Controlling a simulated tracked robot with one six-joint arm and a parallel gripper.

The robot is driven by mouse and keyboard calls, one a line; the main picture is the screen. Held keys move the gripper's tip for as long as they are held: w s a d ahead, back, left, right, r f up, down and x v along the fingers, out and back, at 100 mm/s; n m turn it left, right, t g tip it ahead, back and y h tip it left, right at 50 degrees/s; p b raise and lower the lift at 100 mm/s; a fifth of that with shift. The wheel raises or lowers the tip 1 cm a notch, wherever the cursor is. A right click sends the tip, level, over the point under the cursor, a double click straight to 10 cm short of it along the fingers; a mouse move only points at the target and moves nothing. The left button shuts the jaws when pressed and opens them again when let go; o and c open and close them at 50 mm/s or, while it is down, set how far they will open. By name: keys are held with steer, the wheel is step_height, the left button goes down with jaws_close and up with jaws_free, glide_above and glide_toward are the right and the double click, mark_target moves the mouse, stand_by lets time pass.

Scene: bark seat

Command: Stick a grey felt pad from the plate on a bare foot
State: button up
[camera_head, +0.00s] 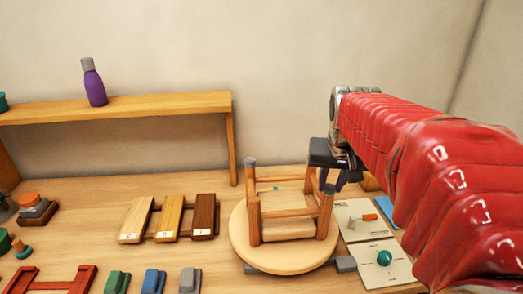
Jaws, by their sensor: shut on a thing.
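An upside-down wooden stool (240,237) rests on its round seat with its legs pointing up. The leg at the left back carries a grey cap-like pad (250,161) on its foot. The leg at the right front also has a grey top (328,189). A foot at the left front (253,198) looks like bare wood. My gripper (343,184) is above the stool's right side, pointing down beside the right legs. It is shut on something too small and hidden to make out. I cannot make out the plate of felt pads.
Cards with an orange-handled tool (364,218) and a teal knob (384,257) lie right of the stool. Three wood samples (170,217) lie left. A shelf (150,106) with a purple bottle (94,85) stands behind. Coloured blocks (153,281) line the front.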

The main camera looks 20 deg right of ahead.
mark_target(330, 188)
steer(key=shift+f, duration=0.2)
stand_by(0.4)
steer(key=o, duration=1.1)
steer(key=shift+o, duration=0.4)
steer(key=shift+o, duration=1.2)
steer(key=shift+r, duration=3.5)
